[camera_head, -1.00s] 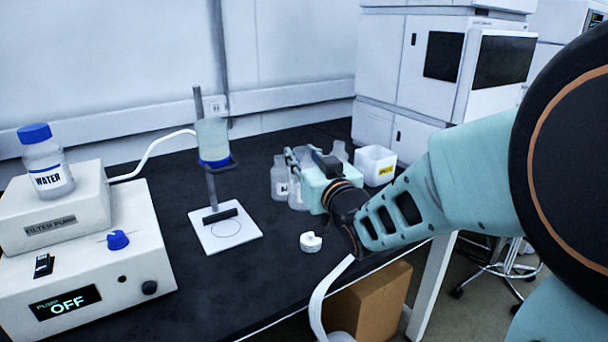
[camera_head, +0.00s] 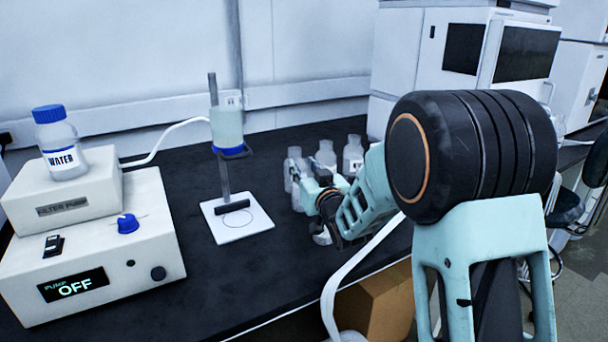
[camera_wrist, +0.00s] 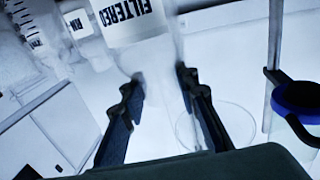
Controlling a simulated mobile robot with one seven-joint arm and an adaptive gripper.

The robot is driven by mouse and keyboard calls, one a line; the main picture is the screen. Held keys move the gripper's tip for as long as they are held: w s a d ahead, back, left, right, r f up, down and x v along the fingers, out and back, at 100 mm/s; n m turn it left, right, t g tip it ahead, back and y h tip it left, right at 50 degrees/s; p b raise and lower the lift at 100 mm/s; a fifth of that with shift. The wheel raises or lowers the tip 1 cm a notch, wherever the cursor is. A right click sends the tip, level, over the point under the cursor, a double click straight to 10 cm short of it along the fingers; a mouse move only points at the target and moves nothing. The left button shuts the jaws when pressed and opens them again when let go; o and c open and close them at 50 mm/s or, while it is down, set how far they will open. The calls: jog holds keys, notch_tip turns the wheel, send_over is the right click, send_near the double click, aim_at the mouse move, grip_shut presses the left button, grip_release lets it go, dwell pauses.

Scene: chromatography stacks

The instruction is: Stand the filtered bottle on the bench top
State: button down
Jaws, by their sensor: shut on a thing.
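The filtered bottle (camera_wrist: 140,25) is clear with a white label reading FILTERED, at the top of the wrist view. My gripper (camera_wrist: 159,80) has one dark finger on each side of its clear body and is shut on it. In the head view my gripper (camera_head: 304,184) is at the bottle group on the black bench top (camera_head: 130,275). The arm partly hides the held bottle there, and I cannot tell whether its base touches the bench.
Clear bottles (camera_head: 352,155) stand behind my gripper. Left are the filter stand's white base (camera_head: 237,220), the pump (camera_head: 95,265) reading OFF and the WATER bottle (camera_head: 62,150). A white tube (camera_head: 350,265) hangs over the front edge. The bench between pump and stand is clear.

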jog(key=shift+f, duration=0.5)
jog(key=shift+f, duration=0.15)
jog(key=c, duration=1.5)
grip_release()
jog(key=shift+s+d, duration=0.1)
jog(key=shift+s, duration=0.15)
jog(key=p+v, duration=0.1)
jog(key=v, duration=1)
jog(key=shift+s, duration=0.3)
jog(key=shift+d, duration=0.1)
